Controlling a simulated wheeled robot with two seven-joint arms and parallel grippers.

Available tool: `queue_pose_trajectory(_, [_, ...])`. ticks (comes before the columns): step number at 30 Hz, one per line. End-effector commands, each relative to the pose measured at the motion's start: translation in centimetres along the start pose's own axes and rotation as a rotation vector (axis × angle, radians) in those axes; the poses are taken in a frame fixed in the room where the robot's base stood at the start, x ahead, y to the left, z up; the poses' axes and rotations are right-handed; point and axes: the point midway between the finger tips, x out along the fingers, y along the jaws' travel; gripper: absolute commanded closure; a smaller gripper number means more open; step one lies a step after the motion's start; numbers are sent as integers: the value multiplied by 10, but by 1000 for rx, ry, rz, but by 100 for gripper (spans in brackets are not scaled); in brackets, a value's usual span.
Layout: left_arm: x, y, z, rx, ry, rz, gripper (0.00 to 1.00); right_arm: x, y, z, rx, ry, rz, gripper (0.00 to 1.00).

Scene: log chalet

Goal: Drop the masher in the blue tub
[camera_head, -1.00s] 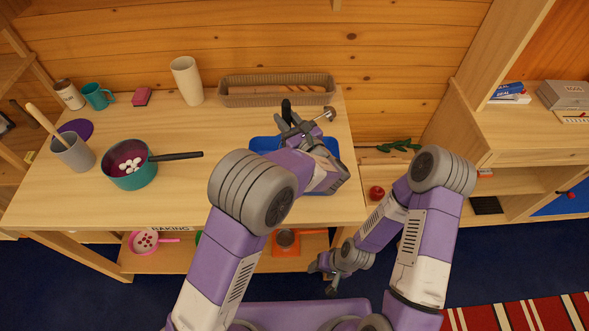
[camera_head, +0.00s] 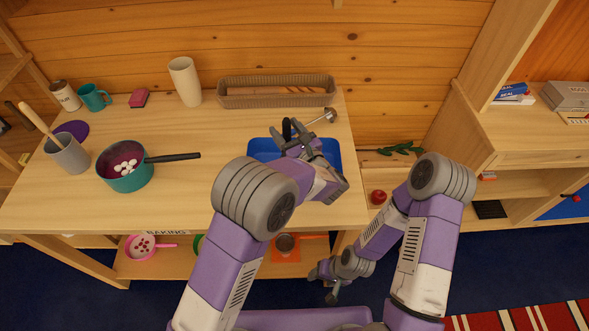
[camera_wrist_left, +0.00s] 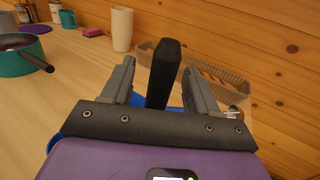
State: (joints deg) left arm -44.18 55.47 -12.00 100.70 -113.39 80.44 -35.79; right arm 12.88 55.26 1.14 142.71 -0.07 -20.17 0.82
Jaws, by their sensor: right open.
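The masher has a black handle (camera_wrist_left: 164,72) and a metal shaft with a round head (camera_head: 330,115). The head points right, over the back of the blue tub (camera_head: 262,146). My left gripper (camera_head: 292,128) is above the tub. In the left wrist view its fingers (camera_wrist_left: 160,80) stand apart on both sides of the handle, with gaps showing. The lower handle is hidden behind the gripper. The tub is on the table, partly covered by my left arm. My right gripper (camera_head: 323,284) is open and empty, low in front of the table.
A teal pot (camera_head: 126,178) with white pieces, a utensil pot (camera_head: 68,154), a teal mug (camera_head: 94,97) and a white vase (camera_head: 185,82) stand left on the table. A wicker basket (camera_head: 240,98) is behind the tub. The table's middle (camera_head: 215,135) is clear.

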Motion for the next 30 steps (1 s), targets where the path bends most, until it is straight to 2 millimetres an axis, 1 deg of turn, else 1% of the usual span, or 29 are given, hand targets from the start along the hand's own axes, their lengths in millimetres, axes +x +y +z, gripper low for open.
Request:
queue_pose_trajectory(5, [-1,0,-1,1,1,-1,41,0,0,0,0,0,0,41])
queue_pose_trajectory(8, [-9,-1,0,0,2,-2,41,0,0,0,0,0,0,41])
queue_pose_trajectory(15, [-49,-1,0,0,0,-5,41,-1,0,0,0,0,0,41])
queue_pose_trajectory(18, [-63,-1,0,0,0,-3,41,-1,0,0,0,0,0,41])
queue_pose_trajectory(21, [-72,0,0,0,0,-1,41,-1,0,0,0,0,0,41])
queue_pose_trajectory(24, [-76,0,0,1,0,-1,41,-1,0,0,0,0,0,41])
queue_pose_trajectory(30, [-76,0,0,0,0,0,41,-1,0,0,0,0,0,41])
